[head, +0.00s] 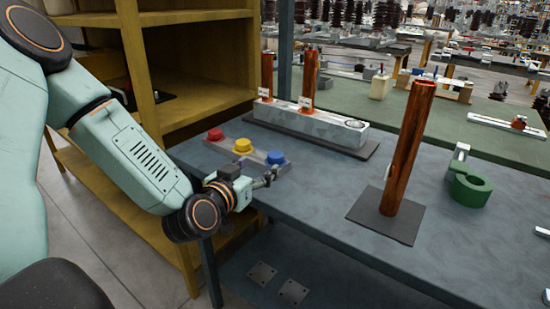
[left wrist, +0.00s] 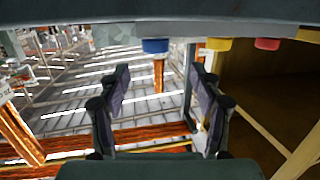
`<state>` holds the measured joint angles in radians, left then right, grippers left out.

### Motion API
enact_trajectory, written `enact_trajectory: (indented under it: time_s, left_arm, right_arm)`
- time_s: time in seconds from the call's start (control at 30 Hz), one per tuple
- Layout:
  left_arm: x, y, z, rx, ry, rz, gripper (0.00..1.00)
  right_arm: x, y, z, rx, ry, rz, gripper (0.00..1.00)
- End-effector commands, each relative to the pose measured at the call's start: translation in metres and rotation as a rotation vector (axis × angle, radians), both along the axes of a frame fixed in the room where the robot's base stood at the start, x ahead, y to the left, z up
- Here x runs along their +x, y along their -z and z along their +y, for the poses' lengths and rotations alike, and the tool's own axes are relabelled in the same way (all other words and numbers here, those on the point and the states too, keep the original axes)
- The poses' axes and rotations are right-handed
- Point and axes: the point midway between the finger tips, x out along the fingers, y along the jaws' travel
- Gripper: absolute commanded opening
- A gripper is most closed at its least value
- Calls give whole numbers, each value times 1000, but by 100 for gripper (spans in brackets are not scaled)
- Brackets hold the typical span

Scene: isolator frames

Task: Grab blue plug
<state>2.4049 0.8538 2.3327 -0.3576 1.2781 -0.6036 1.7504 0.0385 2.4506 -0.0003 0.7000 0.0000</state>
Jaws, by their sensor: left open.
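The blue plug (head: 275,157) sits at the right end of a grey block (head: 255,155) on the near left part of the table. A yellow plug (head: 242,146) and a red plug (head: 215,135) are in the same row. My left gripper (head: 270,177) is just in front of the blue plug, near the table's edge, open and empty. In the left wrist view the blue plug (left wrist: 155,46) shows near the top, beyond the two spread fingers (left wrist: 160,78) and apart from them. My right gripper is not in view.
A copper column (head: 406,150) on a dark plate stands right of the plugs. Behind them is a grey bar (head: 310,122) with two copper posts. A green ring-shaped part (head: 470,190) lies farther right. A yellow shelf (head: 195,65) stands at the left. The table's front is clear.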

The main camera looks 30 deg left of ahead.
Motion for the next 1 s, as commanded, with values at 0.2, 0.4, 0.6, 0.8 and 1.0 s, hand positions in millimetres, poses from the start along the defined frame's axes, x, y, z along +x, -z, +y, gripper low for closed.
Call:
enact_trajectory:
  time_s: [0.2, 0.4, 0.6, 0.8, 1.0]
  left_arm:
    - [4, 2, -1, 6, 5, -2, 65]
    - [19, 5, 0, 5, 4, -2, 65]
    - [43, 11, 7, 7, 4, -3, 65]
    - [67, 13, 10, 4, 4, -2, 65]
    - [72, 13, 11, 2, 2, 0, 65]
  right_arm:
    - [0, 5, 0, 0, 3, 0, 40]
    - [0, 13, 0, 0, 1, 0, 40]
    - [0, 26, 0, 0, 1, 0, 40]
    - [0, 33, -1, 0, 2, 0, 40]
    - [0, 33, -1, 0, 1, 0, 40]
